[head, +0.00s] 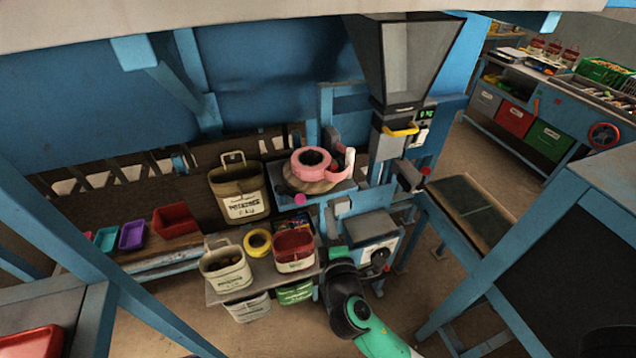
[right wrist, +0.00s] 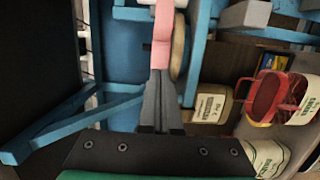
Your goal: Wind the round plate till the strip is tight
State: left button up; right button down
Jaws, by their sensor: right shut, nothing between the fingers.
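The round plate (head: 322,187) is a tan wooden disc on the blue stand in the middle of the head view. A magenta knob (head: 300,200) shows at the plate's front left. My right gripper (head: 333,226) is just below the plate, shut and empty. In the right wrist view its dark fingers (right wrist: 160,76) point towards the pink roll (right wrist: 162,35) and the plate's edge (right wrist: 179,45); contact cannot be told. My left gripper is out of view.
A hopper (head: 412,60) stands behind and right of the plate. An olive bin (head: 239,190), a cream bin (head: 226,268), a red-topped bin (head: 294,250) and a yellow ring (head: 257,243) crowd the left. A belt table (head: 475,210) lies to the right.

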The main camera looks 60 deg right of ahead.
aim_at(337, 172)
jog(key=p+x, duration=0.1)
jog(key=x, duration=0.8)
jog(key=shift+w+d+r, duration=0.1)
jog(key=shift+w+d, duration=0.05)
jog(key=shift+d, duration=0.1)
jog(key=d+p, duration=0.1)
jog(key=d, duration=0.2)
jog(key=shift+d, duration=0.7)
jog(key=shift+s+d, duration=0.2)
jog(key=shift+d, duration=0.25)
jog(key=shift+s+d, duration=0.2)
jog(key=shift+d, duration=1.75)
jog(key=shift+d+b, duration=0.2)
jog(key=shift+b, duration=0.1)
